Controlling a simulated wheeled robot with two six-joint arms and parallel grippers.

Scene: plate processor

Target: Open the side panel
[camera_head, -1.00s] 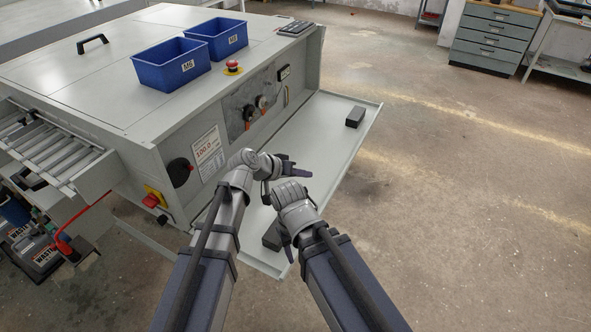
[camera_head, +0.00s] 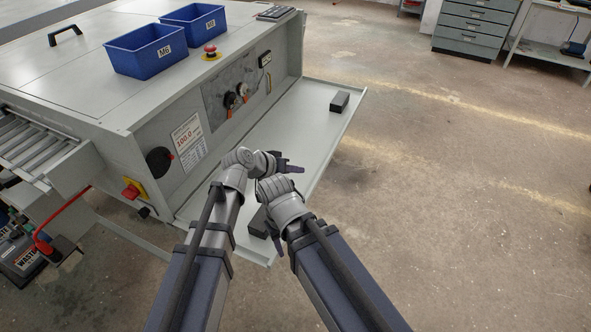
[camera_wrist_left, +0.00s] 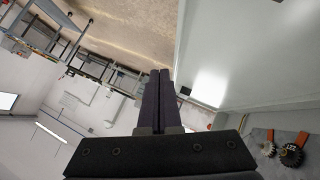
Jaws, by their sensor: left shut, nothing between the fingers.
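The grey machine's side panel (camera_head: 300,130) is folded down and open, lying out flat from the machine's side in the head view. Two dark blocks sit on its inner face, one at the far end (camera_head: 340,101) and one at the near end (camera_head: 259,222), partly hidden by my arms. My left gripper (camera_head: 293,168) is shut and empty above the panel's middle; its dark fingers (camera_wrist_left: 161,98) lie together in the left wrist view. My right gripper (camera_head: 279,243) points down by the near end of the panel, and its fingertips are too unclear to judge.
The machine front has two knobs (camera_head: 237,95), a red-and-yellow switch (camera_head: 132,190) and a black round handle (camera_head: 159,161). Two blue bins (camera_head: 147,51) and a red stop button (camera_head: 210,50) stand on top. The floor (camera_head: 440,200) to the right is clear.

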